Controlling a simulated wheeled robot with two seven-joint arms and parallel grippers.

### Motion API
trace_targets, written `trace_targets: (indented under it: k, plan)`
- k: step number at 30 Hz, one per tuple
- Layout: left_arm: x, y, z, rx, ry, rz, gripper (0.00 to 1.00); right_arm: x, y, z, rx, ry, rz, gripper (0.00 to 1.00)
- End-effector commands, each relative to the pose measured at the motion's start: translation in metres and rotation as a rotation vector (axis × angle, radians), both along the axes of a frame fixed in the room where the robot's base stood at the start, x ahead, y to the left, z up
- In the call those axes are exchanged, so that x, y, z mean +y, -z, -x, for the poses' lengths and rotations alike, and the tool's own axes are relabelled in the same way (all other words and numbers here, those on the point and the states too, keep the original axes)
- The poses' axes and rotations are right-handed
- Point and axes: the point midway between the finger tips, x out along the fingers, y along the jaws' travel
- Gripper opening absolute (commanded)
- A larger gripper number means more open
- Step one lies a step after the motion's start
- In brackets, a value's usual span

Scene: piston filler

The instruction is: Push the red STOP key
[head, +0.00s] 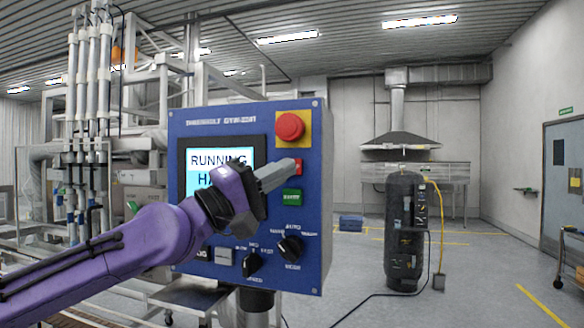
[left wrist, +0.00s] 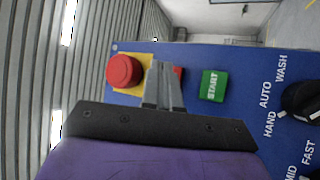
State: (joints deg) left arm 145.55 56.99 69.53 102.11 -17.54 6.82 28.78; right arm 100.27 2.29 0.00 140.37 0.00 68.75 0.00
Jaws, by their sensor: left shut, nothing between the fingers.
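The red STOP key (head: 299,168) is a small red square on the right side of the blue control panel, mostly hidden by my fingers. In the left wrist view only a red sliver of it (left wrist: 178,72) shows beside the fingertips. My left gripper (head: 291,164) is shut and empty, its tips at the left edge of the key. In the left wrist view the shut fingers (left wrist: 162,68) overlap the key's place; I cannot tell whether they touch it.
A red mushroom button (head: 290,126) on a yellow plate is just above the key, and a green START key (head: 292,198) just below. The screen (head: 217,158) reads RUNNING, partly covered by my arm. Black rotary knobs (head: 290,247) sit lower on the panel (head: 317,220).

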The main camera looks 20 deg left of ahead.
Motion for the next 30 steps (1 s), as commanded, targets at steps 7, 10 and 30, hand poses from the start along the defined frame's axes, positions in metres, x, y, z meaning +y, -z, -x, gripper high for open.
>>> trace_targets:
  k: [7,10,30]
  plan:
    - [0.000,0.000,0.000,0.000,0.000,0.000,0.00,0.000,0.000,0.000,0.000,0.000,0.000,0.43]
    - [0.000,0.001,-0.003,0.000,-0.001,0.001,0.00,0.000,0.002,0.000,0.000,0.000,0.000,0.43]
    - [-0.001,0.000,-0.010,0.000,0.001,-0.001,0.00,0.000,0.006,0.000,0.000,0.000,0.000,0.43]
